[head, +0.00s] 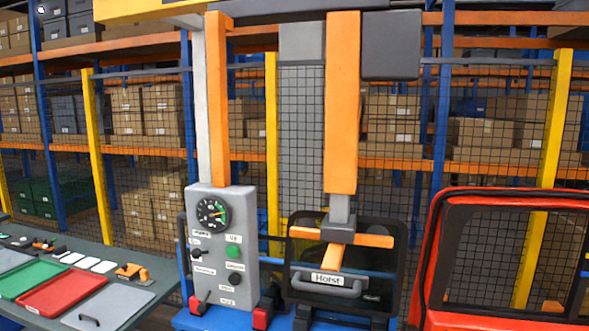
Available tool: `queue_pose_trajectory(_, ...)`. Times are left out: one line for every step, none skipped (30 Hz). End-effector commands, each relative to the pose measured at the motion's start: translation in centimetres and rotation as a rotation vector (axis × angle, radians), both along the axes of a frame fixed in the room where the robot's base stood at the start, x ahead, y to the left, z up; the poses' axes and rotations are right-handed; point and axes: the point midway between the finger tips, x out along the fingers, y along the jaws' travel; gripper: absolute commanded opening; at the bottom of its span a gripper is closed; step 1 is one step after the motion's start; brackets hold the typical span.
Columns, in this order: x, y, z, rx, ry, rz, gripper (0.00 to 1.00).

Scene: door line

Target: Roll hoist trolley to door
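The hoist (342,110) hangs in the middle of the head view as a thick orange column with a grey lower rod (340,208). Orange arms (372,240) spread at its lower end. A grey handle labelled "Hoist" (327,283) sits below them, in front of a dark-framed window panel (300,258). A grey control box (222,250) with a gauge and a green button hangs to the left. A yellow beam (140,10) crosses the top; the trolley's rail contact is cut off. A red door frame (432,240) stands at the right. My gripper is not in view.
A bench (150,300) at the lower left carries a green tray (36,279), a red tray (68,290), a grey tray and small parts. A mesh fence with yellow posts (272,140) and shelves of boxes stand behind.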

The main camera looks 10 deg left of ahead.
Motion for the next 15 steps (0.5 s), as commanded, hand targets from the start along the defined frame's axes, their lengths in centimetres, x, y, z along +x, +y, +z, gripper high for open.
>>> queue_pose_trajectory(0.00, 0.00, 0.00, 0.000, 0.000, 0.000, 0.00)
queue_pose_trajectory(0.00, 0.00, 0.00, 0.000, 0.000, 0.000, 0.00)
queue_pose_trajectory(0.00, 0.00, 0.00, 0.000, 0.000, 0.000, 0.00)
queue_pose_trajectory(0.00, 0.00, 0.00, 0.000, 0.000, 0.000, 0.00)
queue_pose_trajectory(0.00, 0.00, 0.00, 0.000, 0.000, 0.000, 0.00)
queue_pose_trajectory(0.00, 0.00, 0.00, 0.000, 0.000, 0.000, 0.00)
queue_pose_trajectory(0.00, 0.00, 0.00, 0.000, 0.000, 0.000, 0.00)
queue_pose_trajectory(0.00, 0.00, 0.00, 0.000, 0.000, 0.000, 0.00)
queue_pose_trajectory(0.00, 0.00, 0.00, 0.000, 0.000, 0.000, 0.00)
queue_pose_trajectory(0.00, 0.00, 0.00, 0.000, 0.000, 0.000, 0.00)
queue_pose_trajectory(0.00, 0.00, 0.00, 0.000, 0.000, 0.000, 0.00)
queue_pose_trajectory(0.00, 0.00, 0.00, 0.000, 0.000, 0.000, 0.00)
queue_pose_trajectory(0.00, 0.00, 0.00, 0.000, 0.000, 0.000, 0.00)
queue_pose_trajectory(0.00, 0.00, 0.00, 0.000, 0.000, 0.000, 0.00)
queue_pose_trajectory(0.00, 0.00, 0.00, 0.000, 0.000, 0.000, 0.06)
